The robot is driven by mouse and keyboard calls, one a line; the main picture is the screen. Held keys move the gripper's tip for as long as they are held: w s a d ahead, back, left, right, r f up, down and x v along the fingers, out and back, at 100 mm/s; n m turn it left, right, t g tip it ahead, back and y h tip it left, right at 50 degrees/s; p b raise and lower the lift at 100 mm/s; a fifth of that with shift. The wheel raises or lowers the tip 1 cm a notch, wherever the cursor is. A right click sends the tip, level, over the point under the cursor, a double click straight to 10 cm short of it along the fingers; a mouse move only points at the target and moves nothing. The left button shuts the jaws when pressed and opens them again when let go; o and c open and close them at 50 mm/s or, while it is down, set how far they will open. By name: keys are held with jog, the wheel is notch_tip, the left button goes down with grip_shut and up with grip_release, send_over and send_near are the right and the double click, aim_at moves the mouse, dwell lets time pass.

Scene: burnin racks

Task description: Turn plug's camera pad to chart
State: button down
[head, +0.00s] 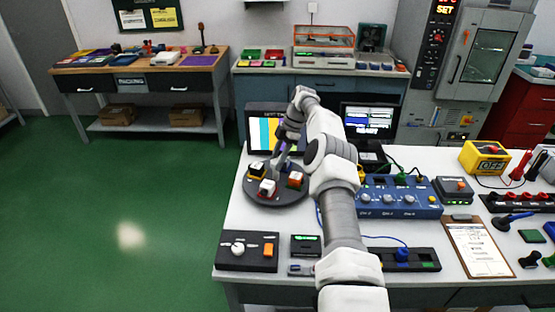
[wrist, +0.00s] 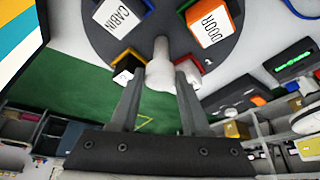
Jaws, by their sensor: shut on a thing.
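A round dark turntable (head: 262,198) stands on the white bench in front of a chart screen (head: 264,131) with coloured bars. It carries several camera pads. In the wrist view, one orange-sided pad reads DOOR (wrist: 208,27) and another reads CABIN (wrist: 122,14). Parts of a yellow-and-black pad (wrist: 127,68) and a red pad (wrist: 189,71) show behind my fingers. I cannot read a PLUG label. My gripper (wrist: 158,92) is shut on a pale post (wrist: 160,74) at the turntable, between those two pads. In the head view my arm partly hides the turntable and screen.
A black control box (head: 247,251) with a white knob stands in front of the turntable. A blue instrument box (head: 400,197) and a dark monitor (head: 369,118) stand right of my arm. A clipboard (head: 477,250) lies further right. Green floor is open at left.

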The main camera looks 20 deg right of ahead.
jog(key=shift+c, duration=1.8)
grip_release()
notch_tip(320, 180, up, 4)
jog(key=shift+r, duration=0.25)
jog(key=s+d+r+b, duration=0.1)
jog(key=s+d+r, duration=0.5)
jog(key=s+d, duration=0.2)
jog(key=shift+s+r+b, duration=0.25)
jog(key=shift+s+b, duration=0.1)
jog(key=shift+b, duration=0.05)
